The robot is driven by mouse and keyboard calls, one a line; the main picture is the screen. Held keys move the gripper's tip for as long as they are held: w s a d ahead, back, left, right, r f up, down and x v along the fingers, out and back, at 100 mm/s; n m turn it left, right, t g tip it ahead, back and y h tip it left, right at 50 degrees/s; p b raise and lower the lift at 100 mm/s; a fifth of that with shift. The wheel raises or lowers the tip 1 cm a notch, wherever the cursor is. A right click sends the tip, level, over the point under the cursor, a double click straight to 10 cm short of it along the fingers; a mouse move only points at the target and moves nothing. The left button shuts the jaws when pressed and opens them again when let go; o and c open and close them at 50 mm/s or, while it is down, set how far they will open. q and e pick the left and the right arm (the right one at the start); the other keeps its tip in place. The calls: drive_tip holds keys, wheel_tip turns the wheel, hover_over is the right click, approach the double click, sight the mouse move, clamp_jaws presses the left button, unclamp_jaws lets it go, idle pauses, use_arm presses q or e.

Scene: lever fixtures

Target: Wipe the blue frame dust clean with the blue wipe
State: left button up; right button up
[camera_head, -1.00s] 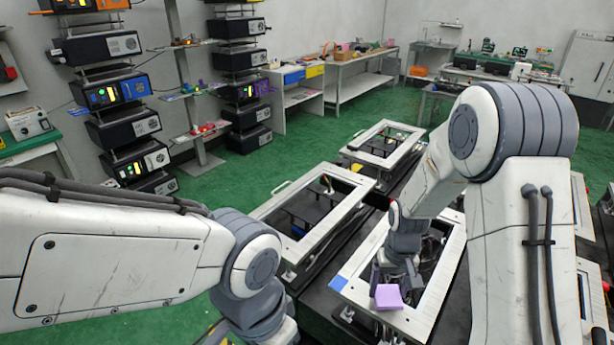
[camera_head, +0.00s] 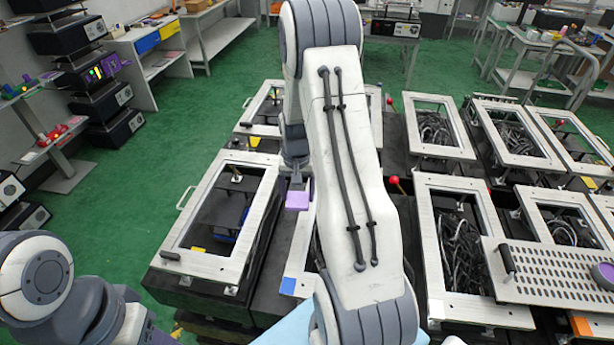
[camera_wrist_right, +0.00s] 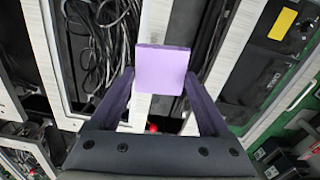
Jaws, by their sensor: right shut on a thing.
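My right gripper (camera_head: 297,184) is shut on a light purple block (camera_head: 298,200). In the right wrist view the block (camera_wrist_right: 161,70) sits between the two fingertips, over a pale metal frame rail. In the head view it is at the far left part of the frame with a blue corner mark (camera_head: 288,286). Whether it touches the frame is unclear. My right arm hides most of this frame, and no dust can be made out. A pale blue flat thing (camera_head: 283,332) shows at the bottom edge; I cannot tell what it is. My left gripper is out of view.
Another open metal frame (camera_head: 190,248) stands to the left. Frames with dark cables (camera_head: 460,250) stand to the right. A perforated plate (camera_head: 545,280) with a purple disc (camera_head: 606,276) is at the right edge. A red knob (camera_head: 394,180) stands near my right arm.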

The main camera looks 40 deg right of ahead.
drive_tip(key=d, duration=0.1)
drive_tip(key=s+d+r+m, duration=0.1)
drive_tip(key=shift+d, duration=0.3)
drive_tip(key=shift+d+f, duration=0.1)
drive_tip(key=shift+f, duration=0.1)
wheel_tip(320, 180, down, 4)
drive_tip(key=b, duration=0.2)
drive_tip(key=shift+r+b, duration=0.1)
drive_tip(key=shift+b, duration=0.3)
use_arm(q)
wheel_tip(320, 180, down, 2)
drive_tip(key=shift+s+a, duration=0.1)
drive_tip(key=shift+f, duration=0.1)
use_arm(e)
drive_tip(key=shift+r+t+h+b, duration=0.1)
drive_tip(key=shift+t+h+b, duration=0.4)
drive_tip(key=shift+b, duration=0.65)
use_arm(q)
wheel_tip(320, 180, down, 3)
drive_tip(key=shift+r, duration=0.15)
use_arm(e)
drive_tip(key=shift+r, duration=0.15)
